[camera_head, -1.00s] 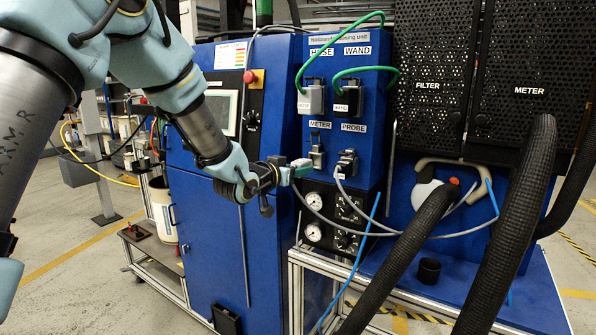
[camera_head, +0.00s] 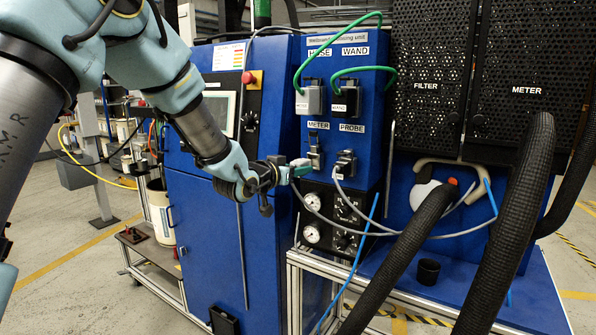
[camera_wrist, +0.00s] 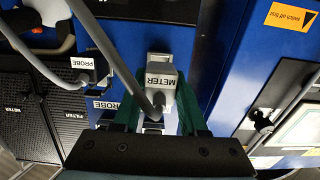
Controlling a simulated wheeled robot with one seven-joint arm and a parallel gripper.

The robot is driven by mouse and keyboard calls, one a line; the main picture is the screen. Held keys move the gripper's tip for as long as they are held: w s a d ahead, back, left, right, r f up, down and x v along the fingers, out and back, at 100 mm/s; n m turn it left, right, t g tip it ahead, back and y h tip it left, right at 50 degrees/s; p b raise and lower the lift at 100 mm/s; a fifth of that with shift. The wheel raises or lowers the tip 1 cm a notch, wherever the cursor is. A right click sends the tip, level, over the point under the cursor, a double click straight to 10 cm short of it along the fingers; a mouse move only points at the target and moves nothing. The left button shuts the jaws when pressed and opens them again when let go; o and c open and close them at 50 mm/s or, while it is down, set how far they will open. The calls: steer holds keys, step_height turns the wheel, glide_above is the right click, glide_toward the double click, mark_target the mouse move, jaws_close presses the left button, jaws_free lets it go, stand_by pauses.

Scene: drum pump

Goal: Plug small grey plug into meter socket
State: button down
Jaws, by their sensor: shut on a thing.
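My gripper (camera_head: 298,168) is shut on the small grey plug. It is beside the front of the blue panel, just lower left of the meter socket (camera_head: 315,153). In the wrist view the plug (camera_wrist: 172,76) carries a METER label and sits between my green fingers (camera_wrist: 158,113). A grey cable leaves it. The meter socket is dark grey and sits under the METER label in the head view. The plug covers much of the panel behind it in the wrist view, so I cannot tell whether they touch.
The probe socket (camera_head: 346,163), right of the meter socket, has a plug and grey cable in it. HOSE (camera_head: 309,98) and WAND (camera_head: 345,100) plugs with green cables sit above. Gauges (camera_head: 312,233) are below. Thick black hoses (camera_head: 410,255) stand at right.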

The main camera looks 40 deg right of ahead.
mark_target(307, 164)
steer(key=shift+d+b, duration=0.25)
steer(key=shift+b, duration=0.25)
stand_by(0.6)
steer(key=shift+r+b+x, duration=0.15)
steer(key=shift+b+x, duration=0.2)
steer(key=shift+x, duration=0.65)
steer(key=shift+r+b+x, duration=0.15)
steer(key=shift+b+x, duration=0.15)
steer(key=shift+x, duration=0.65)
stand_by(2.0)
steer(key=shift+c, duration=1.8)
jaws_free()
steer(key=b+v, duration=0.1)
steer(key=v, duration=0.8)
steer(key=shift+b, duration=0.3)
steer(key=shift+w, duration=0.1)
